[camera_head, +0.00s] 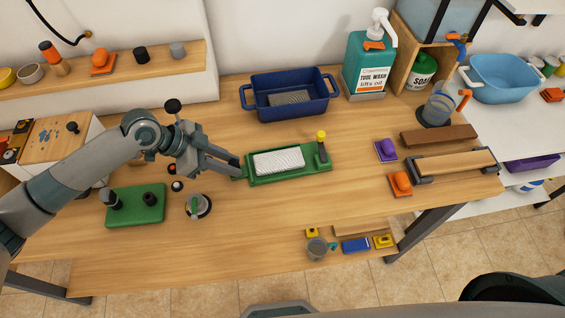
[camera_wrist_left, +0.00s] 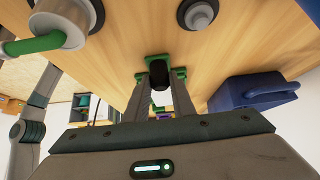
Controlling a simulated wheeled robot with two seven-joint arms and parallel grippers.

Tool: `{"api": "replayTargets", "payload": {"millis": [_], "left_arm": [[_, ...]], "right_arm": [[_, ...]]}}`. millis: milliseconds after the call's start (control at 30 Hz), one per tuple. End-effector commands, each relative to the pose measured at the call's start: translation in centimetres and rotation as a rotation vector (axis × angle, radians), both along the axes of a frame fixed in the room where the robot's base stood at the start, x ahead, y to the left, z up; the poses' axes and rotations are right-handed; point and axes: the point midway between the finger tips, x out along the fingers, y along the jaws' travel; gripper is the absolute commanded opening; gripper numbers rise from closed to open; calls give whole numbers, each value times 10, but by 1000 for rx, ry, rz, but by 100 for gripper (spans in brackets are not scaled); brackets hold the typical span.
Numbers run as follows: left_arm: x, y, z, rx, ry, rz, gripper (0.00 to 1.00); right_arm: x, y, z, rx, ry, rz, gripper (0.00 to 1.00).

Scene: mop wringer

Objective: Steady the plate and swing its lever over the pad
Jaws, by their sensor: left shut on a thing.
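The green plate (camera_head: 315,167) lies on the wooden table, with a white ribbed pad (camera_head: 278,161) on it. A dark lever (camera_head: 323,150) with a yellow knob (camera_head: 321,134) stands nearly upright at the plate's right end, clear of the pad. My left gripper (camera_head: 238,170) comes in from the left and is shut on the plate's left end. In the left wrist view, its fingers (camera_wrist_left: 160,88) run toward green parts of the plate (camera_wrist_left: 157,59), with a dark rounded shape between them. The pad is not clear there. My right gripper is not in view.
A navy tub (camera_head: 290,99) stands behind the plate. A green board (camera_head: 136,205) with dark knobs and a round dial (camera_head: 198,206) lie to the left. Purple (camera_head: 386,150) and orange (camera_head: 400,184) blocks lie to the right.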

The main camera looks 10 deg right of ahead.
Motion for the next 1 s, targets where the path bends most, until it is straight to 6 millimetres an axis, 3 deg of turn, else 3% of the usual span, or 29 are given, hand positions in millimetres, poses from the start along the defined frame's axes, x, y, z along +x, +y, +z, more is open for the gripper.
{"api": "replayTargets", "payload": {"millis": [100,867,933,1000], "left_arm": [[0,0,0,1,0,0,0],[0,0,-3,2,1,-1,0],[0,0,-3,2,1,-1,0],[-1,0,-3,2,1,-1,0]], "right_arm": [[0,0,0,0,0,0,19],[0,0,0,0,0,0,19],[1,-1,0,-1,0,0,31],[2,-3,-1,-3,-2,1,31]]}}
